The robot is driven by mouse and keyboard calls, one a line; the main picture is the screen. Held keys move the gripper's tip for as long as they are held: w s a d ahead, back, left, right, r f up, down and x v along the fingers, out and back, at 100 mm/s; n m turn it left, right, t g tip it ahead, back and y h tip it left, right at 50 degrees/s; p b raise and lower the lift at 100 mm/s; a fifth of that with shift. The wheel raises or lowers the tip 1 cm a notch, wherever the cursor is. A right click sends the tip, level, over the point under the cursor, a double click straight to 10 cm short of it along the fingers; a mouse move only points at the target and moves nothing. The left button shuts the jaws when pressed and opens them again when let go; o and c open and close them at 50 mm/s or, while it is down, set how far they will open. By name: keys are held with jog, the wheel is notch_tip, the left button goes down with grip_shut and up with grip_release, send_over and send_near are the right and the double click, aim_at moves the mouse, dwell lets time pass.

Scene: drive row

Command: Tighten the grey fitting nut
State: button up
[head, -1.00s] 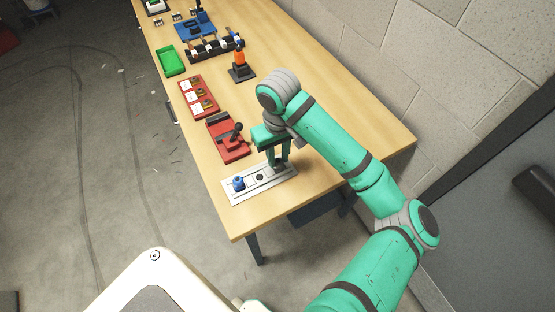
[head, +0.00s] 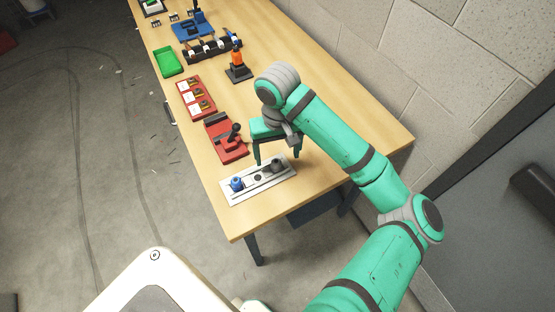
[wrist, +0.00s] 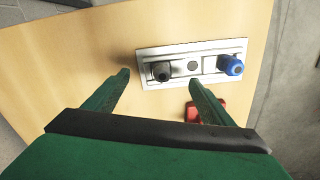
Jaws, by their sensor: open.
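The grey fitting nut (head: 277,165) sits at the right end of a pale metal plate (head: 258,184) on the near end of the bench. A blue fitting (head: 237,184) sits at the plate's other end. In the wrist view the grey nut (wrist: 161,71) lies beyond the fingertips, and the blue fitting (wrist: 231,65) is to its right. My gripper (head: 276,160) is open and empty, above and just behind the plate. In the wrist view my gripper (wrist: 160,77) has its fingers wide apart, with the nut in line with the gap but not visibly touched.
A red fixture with a black knob (head: 228,142) stands just behind the plate. Farther back are a red tray (head: 196,99), an orange-topped stand (head: 238,65) and a green bin (head: 168,62). A block wall (head: 385,60) runs along the right. The bench front right is clear.

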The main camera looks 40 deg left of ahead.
aim_at(277, 161)
jog(key=shift+s+a+r, duration=0.15)
jog(key=shift+r, duration=2.6)
